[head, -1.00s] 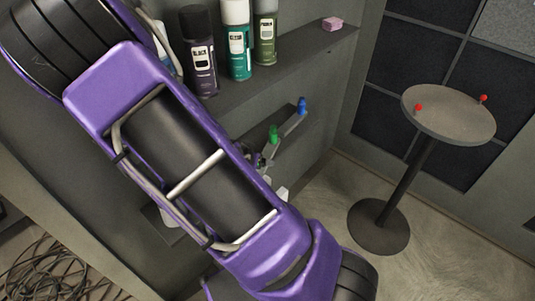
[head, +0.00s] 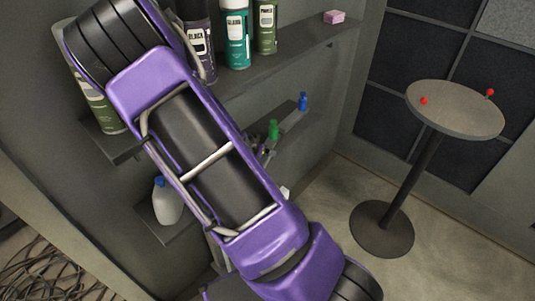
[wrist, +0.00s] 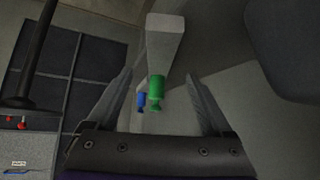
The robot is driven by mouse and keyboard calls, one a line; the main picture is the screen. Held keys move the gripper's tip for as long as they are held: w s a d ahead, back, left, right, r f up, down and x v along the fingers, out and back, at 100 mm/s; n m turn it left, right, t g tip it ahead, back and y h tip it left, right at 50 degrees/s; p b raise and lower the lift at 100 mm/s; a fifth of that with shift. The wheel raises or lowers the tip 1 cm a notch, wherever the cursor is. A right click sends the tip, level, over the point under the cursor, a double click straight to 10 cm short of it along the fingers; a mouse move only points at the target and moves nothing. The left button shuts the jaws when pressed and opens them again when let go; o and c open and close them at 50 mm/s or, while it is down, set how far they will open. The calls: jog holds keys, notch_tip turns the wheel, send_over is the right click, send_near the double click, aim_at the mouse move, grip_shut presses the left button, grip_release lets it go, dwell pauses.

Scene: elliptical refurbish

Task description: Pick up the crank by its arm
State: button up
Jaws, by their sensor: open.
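In the wrist view a pale grey bar (wrist: 165,40) comes down from the top, with a green knob (wrist: 157,88) at its lower end; it looks like a crank arm with its handle. A smaller blue knob (wrist: 141,102) shows just left of it. In the head view the green knob (head: 273,129) and blue knob (head: 302,101) are at the lower shelf, and the bar is hard to make out. My gripper (wrist: 160,75) is open, its fingers on either side of the green knob and bar, touching neither as far as I see. My purple arm hides much of the shelf.
Spray cans (head: 236,35) and a pink block (head: 334,17) stand on the upper shelf (head: 285,62). A white bottle (head: 167,201) is lower left. A round table (head: 455,112) with red knobs stands right. Cables (head: 55,270) lie lower left. Floor between shelf and table is clear.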

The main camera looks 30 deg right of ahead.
jog(key=b+x, duration=0.1)
jog(key=x, duration=0.5)
jog(key=shift+r+b, duration=0.1)
jog(key=shift+b, duration=0.25)
grip_shut()
jog(key=shift+r, duration=0.1)
dwell(1.0)
